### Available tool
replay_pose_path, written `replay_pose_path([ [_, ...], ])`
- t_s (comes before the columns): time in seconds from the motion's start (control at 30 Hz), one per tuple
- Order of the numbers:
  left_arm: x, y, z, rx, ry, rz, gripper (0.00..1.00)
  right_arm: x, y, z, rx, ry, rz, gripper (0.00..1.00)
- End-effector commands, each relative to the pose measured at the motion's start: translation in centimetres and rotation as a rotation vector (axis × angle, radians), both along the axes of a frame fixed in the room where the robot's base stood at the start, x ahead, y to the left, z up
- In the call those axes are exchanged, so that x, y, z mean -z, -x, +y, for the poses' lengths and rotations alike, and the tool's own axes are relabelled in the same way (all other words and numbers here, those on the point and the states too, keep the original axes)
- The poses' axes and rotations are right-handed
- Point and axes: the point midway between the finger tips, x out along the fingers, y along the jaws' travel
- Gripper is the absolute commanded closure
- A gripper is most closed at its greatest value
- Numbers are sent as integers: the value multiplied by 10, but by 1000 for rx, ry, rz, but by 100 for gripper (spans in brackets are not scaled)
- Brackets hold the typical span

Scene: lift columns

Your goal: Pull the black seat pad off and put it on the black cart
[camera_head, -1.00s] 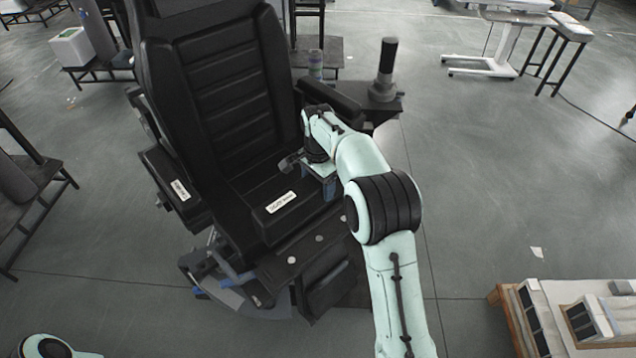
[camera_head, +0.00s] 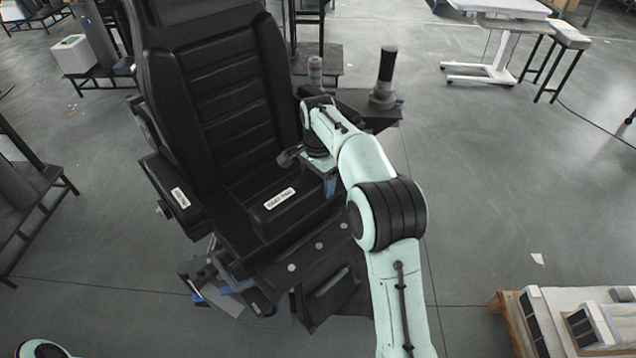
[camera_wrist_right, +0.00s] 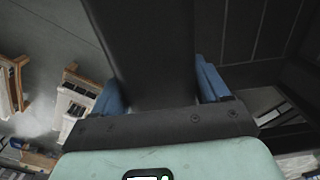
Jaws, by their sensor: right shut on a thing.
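The black seat pad (camera_head: 262,222) with a white label on its front is on the large black chair (camera_head: 222,95), below the ribbed backrest. My right gripper (camera_head: 318,178) is at the pad's right front side, partly hidden by its own wrist. In the right wrist view its blue fingers (camera_wrist_right: 160,88) are on both sides of a dark slab, the seat pad, and are shut on it. The pad sits a little above the seat base with white studs (camera_head: 318,245). My left gripper is out of view. I cannot make out which thing is the black cart.
A joystick (camera_head: 386,78) and a right armrest stand close beside my right wrist. A dark table (camera_head: 38,180) is at the left edge. A pallet with pale boxes (camera_head: 570,315) is at the lower right.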

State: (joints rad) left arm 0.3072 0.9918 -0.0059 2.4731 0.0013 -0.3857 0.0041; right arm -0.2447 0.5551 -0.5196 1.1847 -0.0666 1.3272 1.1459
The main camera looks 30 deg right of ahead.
Motion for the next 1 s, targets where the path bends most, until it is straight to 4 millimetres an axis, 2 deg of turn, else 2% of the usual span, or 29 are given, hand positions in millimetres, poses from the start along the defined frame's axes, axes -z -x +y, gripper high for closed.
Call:
replay_pose_path([
  [0.53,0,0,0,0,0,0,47,-26,-1,0,-1,0,-4,62],
  [0.9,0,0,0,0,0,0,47,-28,-1,0,-2,0,-4,62],
  [1.0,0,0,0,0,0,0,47,-22,1,5,-46,0,0,62],
])
